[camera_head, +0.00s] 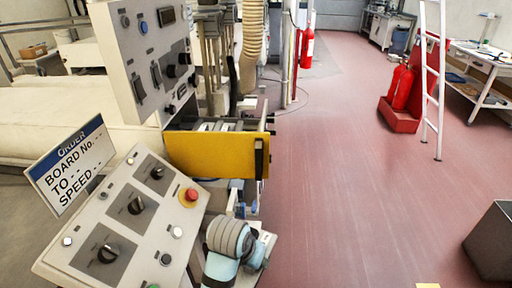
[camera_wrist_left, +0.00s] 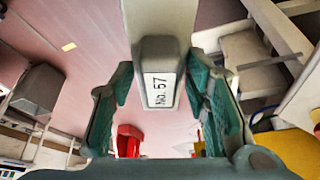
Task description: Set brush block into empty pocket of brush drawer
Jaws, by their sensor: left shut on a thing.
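The brush block (camera_wrist_left: 162,60) is a grey block with a white label reading "No. 57", seen in the left wrist view. My left gripper (camera_wrist_left: 160,82) has its green-padded fingers on either side of it and is shut on it. The brush drawer (camera_head: 215,155) has a yellow front and stands pulled out under the upright control panel in the head view. Pale pieces show inside it behind the front, but I cannot tell which pocket is empty. My left wrist shows below the drawer; the held block is not clear there. My right gripper is not in view.
A sloped control console (camera_head: 125,215) with knobs and a red button stands left of my left arm. An order sign (camera_head: 70,165) rises behind it. A dark grey bin (camera_head: 490,243) stands at right. The red floor (camera_head: 350,200) between is clear.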

